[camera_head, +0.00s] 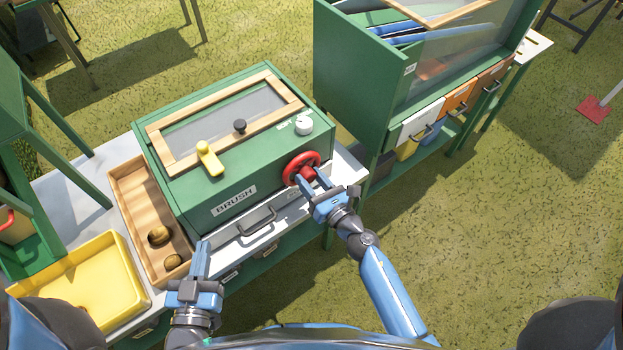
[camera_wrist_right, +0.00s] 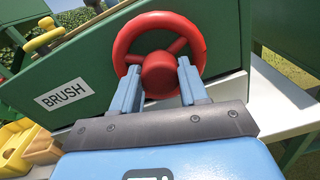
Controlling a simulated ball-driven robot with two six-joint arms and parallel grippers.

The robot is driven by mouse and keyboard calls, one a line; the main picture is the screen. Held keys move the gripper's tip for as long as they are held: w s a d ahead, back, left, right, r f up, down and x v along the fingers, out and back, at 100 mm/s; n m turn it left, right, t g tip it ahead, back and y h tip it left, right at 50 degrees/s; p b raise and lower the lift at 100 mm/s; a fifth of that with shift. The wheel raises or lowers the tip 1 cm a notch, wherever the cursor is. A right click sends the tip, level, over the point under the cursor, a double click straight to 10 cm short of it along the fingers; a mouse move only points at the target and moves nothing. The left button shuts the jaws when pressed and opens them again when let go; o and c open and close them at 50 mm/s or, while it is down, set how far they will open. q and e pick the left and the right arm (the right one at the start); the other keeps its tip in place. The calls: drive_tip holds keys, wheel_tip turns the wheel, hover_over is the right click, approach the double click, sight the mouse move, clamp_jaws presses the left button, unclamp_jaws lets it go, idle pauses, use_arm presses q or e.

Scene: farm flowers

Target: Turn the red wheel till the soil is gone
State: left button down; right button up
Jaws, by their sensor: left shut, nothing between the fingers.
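The red wheel (camera_head: 301,169) is on the front right of the green box labelled BRUSH (camera_head: 215,196). It fills the upper middle of the right wrist view (camera_wrist_right: 160,50). My right gripper (camera_head: 313,184) is at the wheel, its two fingers apart on either side of the red hub (camera_wrist_right: 159,75). Whether they press on the hub or only flank it, I cannot tell. My left gripper (camera_head: 201,250) is shut and empty, in front of the wooden tray and the box. No soil is visible through the grey window (camera_head: 222,120) in the box's lid.
A wooden tray (camera_head: 136,208) with brown round lumps (camera_head: 159,236) and a yellow bin (camera_head: 88,278) stand left of the box. A green cabinet (camera_head: 352,70) stands behind right.

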drive_tip(key=c, duration=0.4)
